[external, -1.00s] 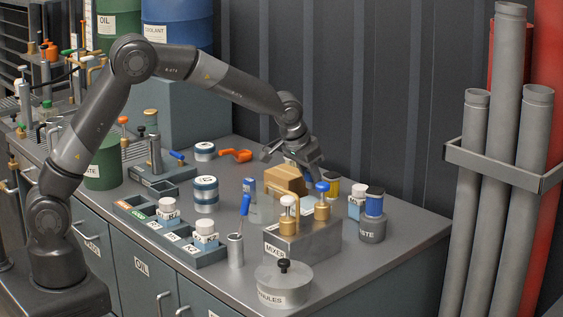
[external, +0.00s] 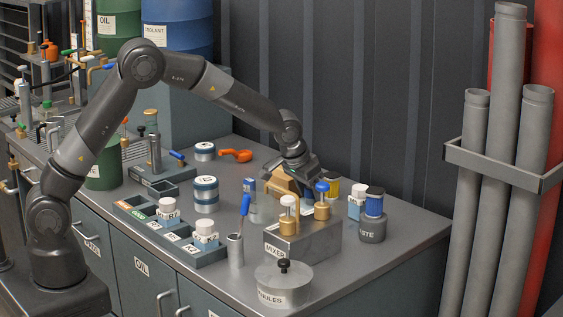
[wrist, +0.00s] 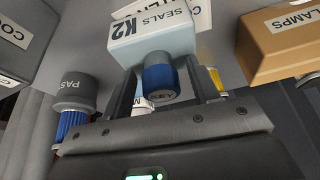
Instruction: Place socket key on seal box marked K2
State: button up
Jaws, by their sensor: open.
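In the wrist view, the pale blue seal box marked K2 (wrist: 150,38) is just beyond my fingertips. The socket key (wrist: 160,82) is a short, dark blue cylinder marked KEY. It stands against the face of the box, apparently resting on it. My gripper (wrist: 160,92) is open, with one finger on each side of the key. There appears to be a gap at each finger. In the external view, my gripper (external: 304,179) is low over the bench behind the mixer block. It hides the key there, and the box is mostly hidden.
A brown clamps box (external: 282,183) stands close beside my gripper. The mixer block (external: 302,240) with two brass-coloured fittings stands in front. Bare bench lies at the right edge.

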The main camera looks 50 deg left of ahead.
jog(key=d+v, duration=0.1)
jog(key=v, duration=1.1)
jog(key=s+a+r, duration=0.6)
jog(key=a, duration=0.2)
jog(key=s+a+r, duration=0.4)
jog(key=s+a, duration=0.4)
jog(key=s, duration=0.2)
jog(key=s+a+f, duration=0.1)
jog(key=s+a, duration=0.1)
jog(key=s, duration=0.4)
jog(key=s+a+f+n, duration=0.1)
jog(key=s+a, duration=0.2)
jog(key=s, duration=0.4)
jog(key=s+a+f+t, duration=0.1)
jog(key=s+a, duration=0.2)
jog(key=s, duration=0.3)
jog(key=shift+s+f+y, duration=0.15)
jog(key=shift+s+y, duration=0.15)
jog(key=shift+s, duration=0.1)
